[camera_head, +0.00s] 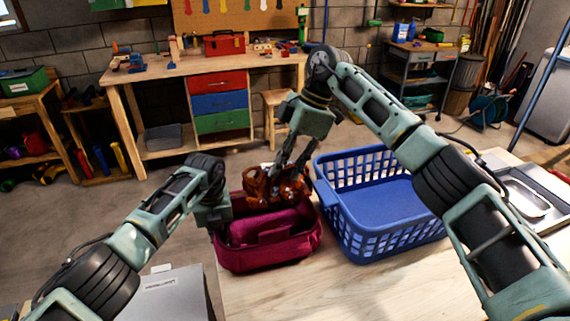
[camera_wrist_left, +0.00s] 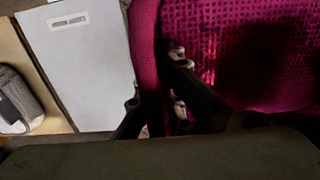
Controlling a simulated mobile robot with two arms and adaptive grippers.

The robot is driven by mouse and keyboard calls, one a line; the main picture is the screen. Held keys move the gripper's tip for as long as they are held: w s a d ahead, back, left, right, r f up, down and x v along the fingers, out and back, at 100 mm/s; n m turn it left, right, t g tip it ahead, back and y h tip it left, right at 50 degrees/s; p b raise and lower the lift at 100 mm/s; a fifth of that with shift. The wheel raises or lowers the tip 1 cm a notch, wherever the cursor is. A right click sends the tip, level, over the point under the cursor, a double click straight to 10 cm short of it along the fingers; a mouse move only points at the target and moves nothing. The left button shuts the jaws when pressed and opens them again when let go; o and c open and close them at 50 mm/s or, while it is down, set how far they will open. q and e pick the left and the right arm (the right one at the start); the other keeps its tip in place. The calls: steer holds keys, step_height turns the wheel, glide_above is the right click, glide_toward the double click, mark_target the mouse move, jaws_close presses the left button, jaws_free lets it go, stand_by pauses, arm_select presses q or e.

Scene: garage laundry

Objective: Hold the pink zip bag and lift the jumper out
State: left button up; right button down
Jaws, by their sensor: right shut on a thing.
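The pink zip bag (camera_head: 268,257) stands open on the table, magenta, with its inside showing. The jumper (camera_head: 296,187), a rust-orange bundle, is at the bag's back edge. My right gripper (camera_head: 277,176) comes down from above and is shut on the jumper; the fingertips are partly hidden by it. I cannot tell whether the jumper is fully clear of the bag. My left gripper (camera_wrist_left: 158,105) is at the bag's left wall, with fingers on either side of the wall in the left wrist view. I cannot tell how tightly they close on it.
A blue laundry basket (camera_head: 385,238), empty, stands just right of the bag. A grey lidded box (camera_head: 172,298) is at the front left. Bare tabletop (camera_head: 300,290) lies in front of the bag and basket. A wooden workbench (camera_head: 150,76) stands behind, across the floor.

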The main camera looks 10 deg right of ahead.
arm_select(q)
steer(key=o, duration=0.4)
steer(key=shift+c, duration=0.2)
steer(key=shift+o, duration=0.3)
steer(key=shift+r, duration=0.15)
